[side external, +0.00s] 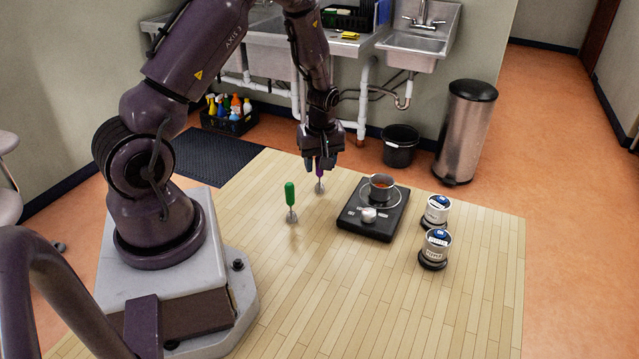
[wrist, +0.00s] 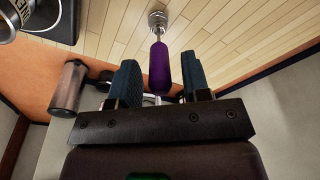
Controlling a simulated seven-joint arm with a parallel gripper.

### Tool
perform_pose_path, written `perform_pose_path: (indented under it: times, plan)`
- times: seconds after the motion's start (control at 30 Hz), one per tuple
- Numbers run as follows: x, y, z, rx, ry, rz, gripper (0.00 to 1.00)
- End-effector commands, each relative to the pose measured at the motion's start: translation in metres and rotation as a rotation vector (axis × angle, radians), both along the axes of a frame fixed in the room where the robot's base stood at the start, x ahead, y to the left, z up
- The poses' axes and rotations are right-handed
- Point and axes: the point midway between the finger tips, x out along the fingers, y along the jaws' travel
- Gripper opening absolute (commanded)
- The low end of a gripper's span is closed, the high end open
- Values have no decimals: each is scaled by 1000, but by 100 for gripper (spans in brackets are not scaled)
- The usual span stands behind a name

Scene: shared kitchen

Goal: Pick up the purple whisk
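The purple whisk (side external: 319,173) stands upright on the wooden work surface (side external: 330,290), handle up, metal end down. The top of its handle is hidden by my gripper (side external: 320,162) in the side view. In the wrist view the purple whisk (wrist: 159,66) shows its handle between the two fingers of my gripper (wrist: 160,80), with a visible gap on each side. My gripper is open, pointing down around or just above the handle; the exact depth is hard to tell. A green-handled whisk (side external: 290,197) stands upright to the left and nearer the camera.
A black hot plate (side external: 365,224) with a small pot (side external: 381,188) and a white object (side external: 369,214) on it stands just right of the whisk. Two labelled tins (side external: 437,212) (side external: 435,249) stand farther right. The front of the work surface is clear.

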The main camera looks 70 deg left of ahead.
Motion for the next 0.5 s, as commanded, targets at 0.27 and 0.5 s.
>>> perform_pose_path:
  times: [0.27,0.5]
  plan:
    - [0,0,0,0,0,0,0]
    - [0,0,2,1,0,0,0]
